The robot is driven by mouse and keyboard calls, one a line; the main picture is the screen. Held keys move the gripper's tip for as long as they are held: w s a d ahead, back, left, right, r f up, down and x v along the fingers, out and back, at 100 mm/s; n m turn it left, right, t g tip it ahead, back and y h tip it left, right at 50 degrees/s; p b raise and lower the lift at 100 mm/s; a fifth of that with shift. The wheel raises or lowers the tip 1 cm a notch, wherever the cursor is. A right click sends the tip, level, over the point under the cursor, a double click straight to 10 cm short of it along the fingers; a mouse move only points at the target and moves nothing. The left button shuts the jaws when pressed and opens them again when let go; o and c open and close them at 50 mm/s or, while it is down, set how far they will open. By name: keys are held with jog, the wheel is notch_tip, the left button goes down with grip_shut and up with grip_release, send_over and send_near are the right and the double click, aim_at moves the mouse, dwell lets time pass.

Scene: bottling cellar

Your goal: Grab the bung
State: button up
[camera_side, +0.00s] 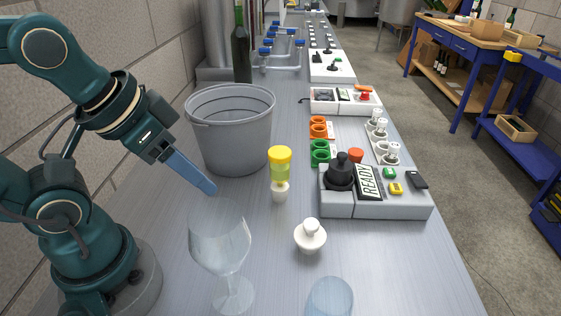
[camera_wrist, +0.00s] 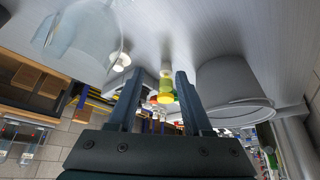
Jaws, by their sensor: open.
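A small cream plug (camera_side: 280,191), which looks like the bung, stands on the bench just in front of a yellow-capped jar (camera_side: 280,157). In the wrist view the plug (camera_wrist: 166,74) shows between the fingertips, with the jar (camera_wrist: 166,92) behind it. A white knobbed stopper (camera_side: 310,237) stands nearer the front; I cannot rule it out as the bung. It also shows in the wrist view (camera_wrist: 122,62), left of the fingers. My gripper (camera_side: 211,189) is open and empty, above the bench and left of the plug, apart from it.
A clear wine glass (camera_side: 219,240) stands close in front of my gripper. A grey bucket (camera_side: 236,145) stands behind it, with a dark bottle (camera_side: 241,50) beyond. A tumbler (camera_side: 330,298) is at the front. A grey control box (camera_side: 375,205) lies to the right.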

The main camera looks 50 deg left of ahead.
jog(key=shift+o, duration=1.4)
